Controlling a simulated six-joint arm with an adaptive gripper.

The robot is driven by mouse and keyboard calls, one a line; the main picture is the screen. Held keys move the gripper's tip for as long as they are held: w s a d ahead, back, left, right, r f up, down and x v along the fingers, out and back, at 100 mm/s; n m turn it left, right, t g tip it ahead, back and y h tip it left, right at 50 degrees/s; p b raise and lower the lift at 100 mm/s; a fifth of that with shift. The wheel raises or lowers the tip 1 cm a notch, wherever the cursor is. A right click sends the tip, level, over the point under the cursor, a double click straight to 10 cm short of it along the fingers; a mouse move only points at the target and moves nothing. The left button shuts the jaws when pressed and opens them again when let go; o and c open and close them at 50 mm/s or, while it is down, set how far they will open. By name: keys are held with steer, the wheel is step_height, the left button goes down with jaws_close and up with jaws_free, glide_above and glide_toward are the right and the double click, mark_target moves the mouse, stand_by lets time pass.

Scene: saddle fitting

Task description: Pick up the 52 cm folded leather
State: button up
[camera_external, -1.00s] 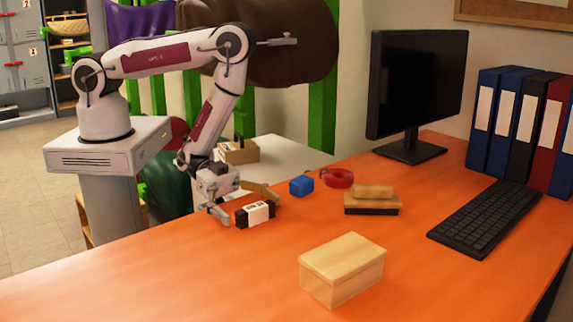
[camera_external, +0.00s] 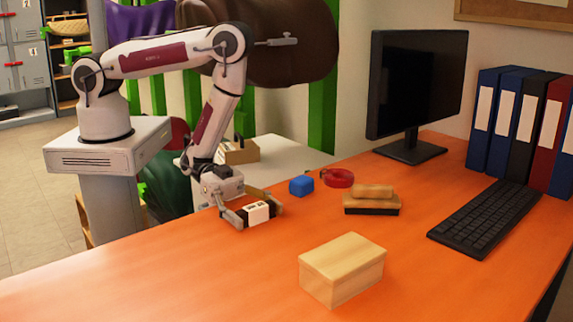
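The folded leather (camera_external: 257,213) is a small dark bundle with a white printed label wrapped around it, on the orange table near its left edge.
A wooden box (camera_external: 342,269) stands nearer the camera. A monitor (camera_external: 417,92), keyboard (camera_external: 484,219) and binders (camera_external: 523,128) fill the right side. The front left table is clear.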

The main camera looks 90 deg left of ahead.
mark_target(255, 206)
steer(key=shift+r, duration=0.25)
steer(key=shift+r, duration=4.8)
